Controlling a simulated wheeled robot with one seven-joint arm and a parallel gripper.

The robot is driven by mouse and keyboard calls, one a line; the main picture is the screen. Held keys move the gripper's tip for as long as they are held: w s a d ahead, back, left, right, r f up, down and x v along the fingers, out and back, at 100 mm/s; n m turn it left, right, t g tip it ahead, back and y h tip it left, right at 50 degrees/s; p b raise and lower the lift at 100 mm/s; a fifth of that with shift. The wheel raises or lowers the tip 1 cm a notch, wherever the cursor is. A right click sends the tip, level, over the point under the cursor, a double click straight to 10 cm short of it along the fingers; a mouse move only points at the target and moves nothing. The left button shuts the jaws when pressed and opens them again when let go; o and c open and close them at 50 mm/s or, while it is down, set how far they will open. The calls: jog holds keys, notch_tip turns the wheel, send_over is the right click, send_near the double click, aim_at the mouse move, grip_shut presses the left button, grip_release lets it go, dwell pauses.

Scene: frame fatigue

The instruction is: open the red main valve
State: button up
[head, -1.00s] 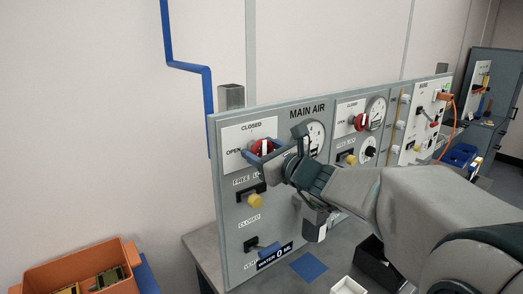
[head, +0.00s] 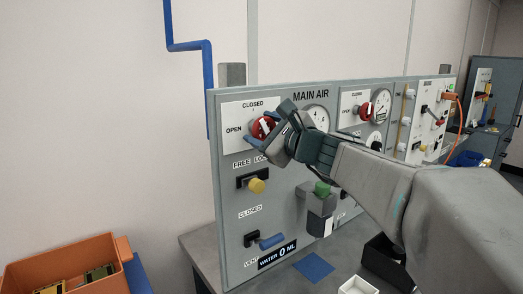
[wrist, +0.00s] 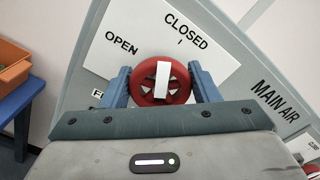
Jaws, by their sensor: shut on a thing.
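The red main valve (head: 261,128) is a round red knob with a white bar on the MAIN AIR panel (head: 228,195). It also shows in the wrist view (wrist: 146,91), between the two blue fingers. My gripper (head: 277,133) is shut on the valve's rim, one finger on each side. The white bar (wrist: 162,80) points a little to the OPEN side of the CLOSED mark. In the head view the far side of the knob is partly hidden by my gripper.
A yellow knob (head: 257,185) and a blue lever (head: 271,242) sit below the valve. A second red valve (head: 365,109) is to the right. An orange crate (head: 60,262) stands at lower left. A white tray (head: 358,286) lies on the bench.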

jog(key=n+b, duration=0.3)
jog(key=b, duration=0.1)
jog(key=f+n+b, duration=0.1)
jog(key=n+b, duration=0.2)
jog(key=b, duration=0.1)
jog(key=shift+n+b, duration=0.3)
jog(key=shift+b, duration=0.05)
jog(key=n+b, duration=0.3)
jog(key=shift+r+b, duration=0.1)
jog(key=shift+b, duration=0.25)
jog(key=shift+r+n+b, duration=0.1)
jog(key=shift+n+b, duration=0.95)
jog(key=shift+n, duration=0.15)
jog(key=shift+r, duration=0.1)
jog(key=o, duration=1)
jog(key=shift+s, duration=0.1)
jog(key=v, duration=1.3)
jog(key=shift+s+d+b, duration=0.2)
jog(key=shift+s+b, duration=0.1)
jog(key=shift+b, duration=0.05)
